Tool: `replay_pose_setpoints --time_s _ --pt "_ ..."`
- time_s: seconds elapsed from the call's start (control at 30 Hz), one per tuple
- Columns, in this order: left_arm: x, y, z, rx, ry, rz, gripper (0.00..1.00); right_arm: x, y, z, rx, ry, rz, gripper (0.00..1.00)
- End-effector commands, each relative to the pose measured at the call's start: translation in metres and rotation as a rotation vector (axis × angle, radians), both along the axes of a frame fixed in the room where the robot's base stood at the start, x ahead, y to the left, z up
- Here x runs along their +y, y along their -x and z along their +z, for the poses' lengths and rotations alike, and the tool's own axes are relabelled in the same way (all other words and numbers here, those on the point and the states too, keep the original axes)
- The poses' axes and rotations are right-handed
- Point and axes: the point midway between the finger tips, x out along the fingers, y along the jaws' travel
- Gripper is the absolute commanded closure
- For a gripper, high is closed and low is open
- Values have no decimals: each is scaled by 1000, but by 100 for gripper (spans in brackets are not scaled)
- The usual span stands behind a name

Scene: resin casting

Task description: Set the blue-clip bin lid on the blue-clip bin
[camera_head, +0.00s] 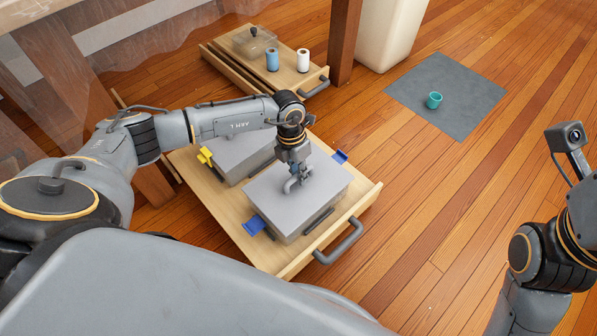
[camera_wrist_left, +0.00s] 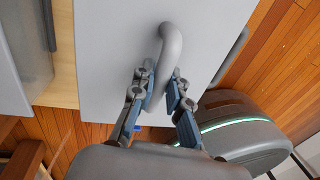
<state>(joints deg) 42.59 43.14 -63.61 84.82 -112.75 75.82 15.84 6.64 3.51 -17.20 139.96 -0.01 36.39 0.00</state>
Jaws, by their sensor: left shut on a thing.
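The blue-clip bin lid (camera_head: 265,197) is a flat grey plate with an arched grey handle (camera_wrist_left: 172,45). It lies over the blue-clip bin (camera_head: 294,235) in the pulled-out wooden drawer. My left gripper (camera_head: 293,181) points down and is shut on the lid's handle; the left wrist view shows its two fingers (camera_wrist_left: 162,78) either side of the handle's near end. Blue clips stick outward at the bin's left (camera_head: 254,225) and far right (camera_head: 340,156). I cannot tell whether the lid rests fully on the rim. My right gripper is out of view; only part of that arm shows.
A second grey bin (camera_head: 232,152) with a yellow clip (camera_head: 205,156) stands close behind. The drawer (camera_head: 217,197) has a grey front handle (camera_head: 340,243). Behind are another wooden drawer with blue (camera_head: 272,60) and white (camera_head: 303,60) bottles, and a teal cup (camera_head: 434,100) on a grey mat (camera_head: 460,85).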

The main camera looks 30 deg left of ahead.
Motion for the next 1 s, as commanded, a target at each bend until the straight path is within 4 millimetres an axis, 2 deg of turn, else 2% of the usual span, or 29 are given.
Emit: replay_pose_setpoints --time_s 0.27,0.3,0.4,0.43,0.77,0.87,1.0 --pt "0 0 -3 0 0 0 100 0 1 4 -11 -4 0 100" --pt "0 0 -3 0 0 0 81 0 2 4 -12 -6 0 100" --pt "0 0 -3 0 0 0 61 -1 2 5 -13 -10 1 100" --pt "0 0 -3 0 0 0 59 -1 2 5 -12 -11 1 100" --pt "1 0 0 0 0 0 59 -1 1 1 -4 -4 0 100" --pt "2 -2 11 -2 1 0 59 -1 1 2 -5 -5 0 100" --pt "7 -3 37 -4 -1 1 59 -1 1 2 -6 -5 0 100"
